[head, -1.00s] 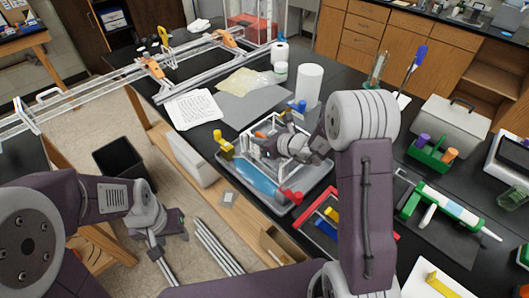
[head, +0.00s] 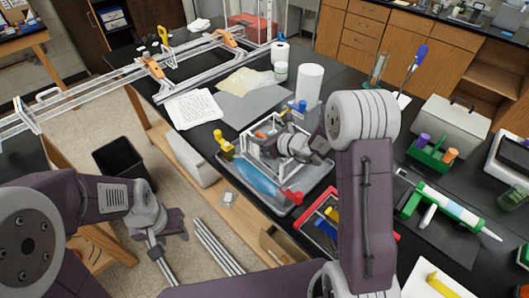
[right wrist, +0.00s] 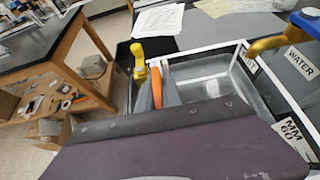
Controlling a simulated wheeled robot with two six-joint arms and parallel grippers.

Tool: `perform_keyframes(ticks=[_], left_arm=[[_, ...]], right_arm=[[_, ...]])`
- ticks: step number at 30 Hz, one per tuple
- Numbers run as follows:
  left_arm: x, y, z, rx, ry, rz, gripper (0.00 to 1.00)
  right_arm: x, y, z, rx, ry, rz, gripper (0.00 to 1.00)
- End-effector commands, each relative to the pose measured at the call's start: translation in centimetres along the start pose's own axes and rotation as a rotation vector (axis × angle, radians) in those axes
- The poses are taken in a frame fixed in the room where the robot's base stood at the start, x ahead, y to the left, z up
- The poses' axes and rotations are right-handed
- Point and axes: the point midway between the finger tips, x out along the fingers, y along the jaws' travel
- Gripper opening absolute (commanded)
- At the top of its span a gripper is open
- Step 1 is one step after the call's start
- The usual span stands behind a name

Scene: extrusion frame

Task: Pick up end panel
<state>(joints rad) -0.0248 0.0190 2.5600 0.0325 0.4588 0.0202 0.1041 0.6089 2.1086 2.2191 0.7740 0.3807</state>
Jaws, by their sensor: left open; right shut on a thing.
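The end panel, which looks like a white rectangular frame (head: 252,151), is at the grey sink-like tray (head: 287,206) on the black bench. It also shows in the right wrist view as pale bars (right wrist: 195,52) around a see-through middle. My right gripper (head: 266,146) is shut on the panel at its left part in the head view. The wrist partly hides the panel, and the exact finger contact is hidden. I cannot tell whether the panel still touches the tray.
A yellow tap (head: 223,144) and a red tap (head: 291,197) stand at the tray's edges. A blue-handled tap (head: 298,106) is behind it. A white paper roll (head: 309,84) stands further back. A red-rimmed tray (head: 322,216) lies to the right.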

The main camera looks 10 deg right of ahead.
Motion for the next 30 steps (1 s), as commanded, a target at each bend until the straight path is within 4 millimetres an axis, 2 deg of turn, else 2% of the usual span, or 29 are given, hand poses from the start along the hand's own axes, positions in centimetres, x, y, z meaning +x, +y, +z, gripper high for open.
perform_keyframes(ticks=[20,25,30], left_arm=[[0.0,0.0,0.0,0.000,0.000,0.000,0.47],[-0.1,0.0,0.0,0.000,0.000,0.000,0.47],[-0.7,0.0,-0.1,0.000,0.000,0.000,0.47]], right_arm=[[-0.1,0.1,-0.1,0.001,0.008,0.001,0.00],[-1.0,0.0,1.8,-0.002,0.002,0.001,0.00],[-2.9,0.0,5.3,-0.005,-0.001,-0.001,0.00]])
